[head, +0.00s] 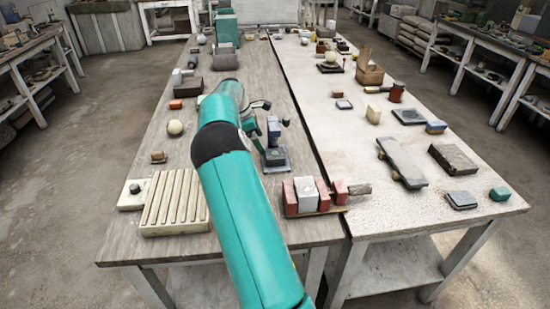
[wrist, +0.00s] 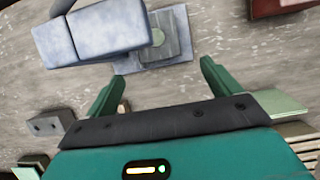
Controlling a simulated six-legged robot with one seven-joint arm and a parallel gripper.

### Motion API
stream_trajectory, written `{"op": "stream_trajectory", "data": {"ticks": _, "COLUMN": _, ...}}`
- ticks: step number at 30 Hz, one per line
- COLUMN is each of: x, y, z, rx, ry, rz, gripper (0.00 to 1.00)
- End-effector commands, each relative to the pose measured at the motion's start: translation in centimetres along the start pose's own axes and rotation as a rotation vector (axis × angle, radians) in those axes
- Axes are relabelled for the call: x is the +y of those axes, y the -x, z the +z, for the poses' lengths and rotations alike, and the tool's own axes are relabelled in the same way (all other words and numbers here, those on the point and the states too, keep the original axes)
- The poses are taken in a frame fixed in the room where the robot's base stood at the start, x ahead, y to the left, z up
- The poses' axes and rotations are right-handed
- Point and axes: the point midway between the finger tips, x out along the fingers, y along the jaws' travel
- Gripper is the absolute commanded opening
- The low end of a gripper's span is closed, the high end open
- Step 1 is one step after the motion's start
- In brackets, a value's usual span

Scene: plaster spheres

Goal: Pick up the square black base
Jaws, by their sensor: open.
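A dark, squarish base (head: 275,157) lies on a thin blue-grey plate in the head view, with a blue upright block (head: 273,128) above it. In the wrist view the dark base (wrist: 178,40) shows at top centre, partly hidden by the pale blue block (wrist: 95,32). Other dark square pieces lie on the right table, so I cannot tell for sure which one the task names. My gripper (wrist: 162,72) is open and empty. Its two green fingers are spread, with the plate's near edge just beyond and between their tips. In the head view my gripper (head: 261,117) is beside the blue block.
A red-and-white block group (head: 307,195) stands right of my arm; a ribbed tray (head: 175,202) is left. A pale ball (head: 175,127) and small grey block (wrist: 48,123) are near.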

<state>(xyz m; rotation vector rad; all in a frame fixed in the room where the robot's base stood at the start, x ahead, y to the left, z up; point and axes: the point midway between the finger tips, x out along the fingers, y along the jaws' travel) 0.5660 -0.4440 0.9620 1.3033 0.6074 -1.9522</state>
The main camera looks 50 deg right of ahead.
Motion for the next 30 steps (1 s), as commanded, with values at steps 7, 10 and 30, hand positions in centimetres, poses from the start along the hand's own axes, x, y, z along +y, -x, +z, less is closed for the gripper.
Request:
{"op": "stream_trajectory", "data": {"ticks": 7, "x": 0.0, "y": -2.2, "z": -0.1, "rx": 0.000, "ry": 0.001, "rz": -0.001, "gripper": 0.89}}
{"op": "stream_trajectory", "data": {"ticks": 10, "x": 0.0, "y": -3.1, "z": -0.1, "rx": -0.001, "ry": 0.001, "rz": -0.001, "gripper": 0.89}}
{"op": "stream_trajectory", "data": {"ticks": 30, "x": 0.1, "y": -7.0, "z": -0.2, "rx": 0.001, "ry": 0.000, "rz": 0.001, "gripper": 0.58}}
